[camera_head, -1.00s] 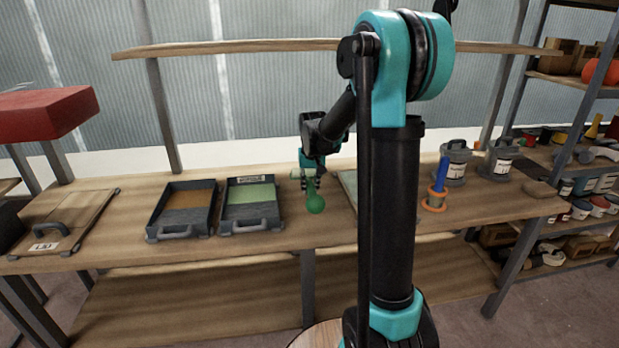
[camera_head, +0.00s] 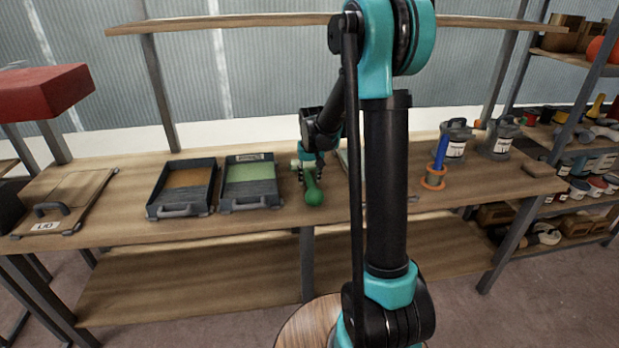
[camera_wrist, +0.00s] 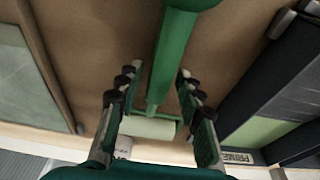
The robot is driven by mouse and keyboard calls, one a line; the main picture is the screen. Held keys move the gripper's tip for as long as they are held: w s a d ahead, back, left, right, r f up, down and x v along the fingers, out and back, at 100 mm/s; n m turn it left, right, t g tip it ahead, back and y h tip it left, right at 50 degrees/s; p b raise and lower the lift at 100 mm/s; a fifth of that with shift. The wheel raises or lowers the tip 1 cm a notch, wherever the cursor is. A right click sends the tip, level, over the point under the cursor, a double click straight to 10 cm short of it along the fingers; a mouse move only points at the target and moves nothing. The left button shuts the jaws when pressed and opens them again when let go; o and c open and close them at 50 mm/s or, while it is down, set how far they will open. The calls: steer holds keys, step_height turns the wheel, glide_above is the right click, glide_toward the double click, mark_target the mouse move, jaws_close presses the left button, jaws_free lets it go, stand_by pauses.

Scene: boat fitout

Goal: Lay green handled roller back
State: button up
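The green-handled roller shows in the head view at its handle (camera_head: 313,192), which points toward the front of the bench. In the wrist view its green handle (camera_wrist: 172,60) runs between my fingers, and its pale roller sleeve (camera_wrist: 150,127) lies crosswise beyond it. My gripper (camera_head: 309,172) is at the roller, over the bench right of the green tray. In the wrist view my gripper (camera_wrist: 158,76) looks open, with a gap left of the handle and the right finger close to it. Contact is not clear.
The green-filled tray (camera_head: 226,195) and the orange-filled tray (camera_head: 154,200) stand left of the gripper. A lid board (camera_head: 85,190) lies farther left. A blue-handled tool in an orange ring (camera_head: 434,184) and grey cans (camera_head: 455,150) stand right. The bench front is clear.

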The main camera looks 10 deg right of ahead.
steer(key=shift+o, duration=0.3)
steer(key=v, duration=1.2)
steer(key=s+d+f, duration=0.1)
steer(key=s+f, duration=0.3)
steer(key=s, duration=0.5)
steer(key=s+d+f+t, duration=0.1)
steer(key=s+f, duration=0.3)
steer(key=s, duration=0.5)
steer(key=s+d+f, duration=0.2)
steer(key=s+f, duration=0.3)
steer(key=s, duration=0.4)
steer(key=shift+t, duration=0.4)
steer(key=shift+s, duration=0.1)
